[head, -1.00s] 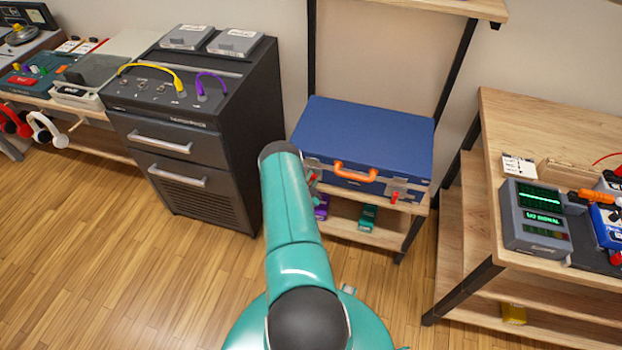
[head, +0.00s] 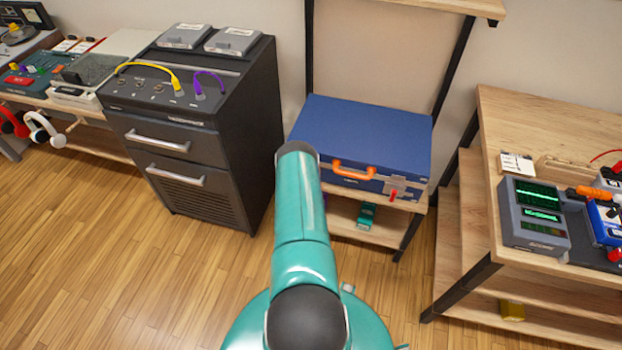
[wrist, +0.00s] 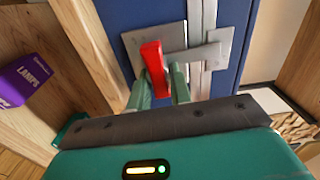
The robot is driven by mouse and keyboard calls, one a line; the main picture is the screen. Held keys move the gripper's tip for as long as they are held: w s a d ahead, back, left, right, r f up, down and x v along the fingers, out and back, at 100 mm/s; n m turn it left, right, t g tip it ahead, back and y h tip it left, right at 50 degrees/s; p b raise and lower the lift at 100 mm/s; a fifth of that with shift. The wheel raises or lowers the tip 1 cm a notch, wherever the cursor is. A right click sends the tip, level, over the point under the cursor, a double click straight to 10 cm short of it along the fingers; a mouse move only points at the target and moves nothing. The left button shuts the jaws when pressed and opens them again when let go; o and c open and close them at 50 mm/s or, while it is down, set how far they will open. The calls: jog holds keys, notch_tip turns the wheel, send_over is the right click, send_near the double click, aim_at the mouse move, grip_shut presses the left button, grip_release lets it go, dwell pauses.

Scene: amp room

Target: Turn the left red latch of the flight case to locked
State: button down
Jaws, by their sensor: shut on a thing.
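The blue flight case (head: 365,132) lies closed on a wooden shelf, its orange handle (head: 353,170) facing me. Its right red latch (head: 393,195) hangs down at the front right corner in the head view. The left red latch (wrist: 152,60) shows in the wrist view, in front of a metal plate (wrist: 205,52) on the case's blue side. My gripper (wrist: 161,82) has its two green fingertips on either side of the latch's lower part and is shut on it. In the head view my own arm hides the left latch and my gripper.
A purple box labelled LAMPS (wrist: 22,80) sits left of my gripper in the wrist view. A black amp cabinet (head: 200,130) is left of the case, a wooden bench (head: 560,120) right. The floor in front is clear.

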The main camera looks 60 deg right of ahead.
jog(key=shift+f+m, duration=0.1)
jog(key=shift+m, duration=0.3)
jog(key=c, duration=1.3)
grip_release()
jog(key=shift+a, duration=0.1)
jog(key=s+a, duration=0.2)
jog(key=a, duration=1.1)
jog(key=shift+a, duration=0.25)
jog(key=shift+s, duration=0.1)
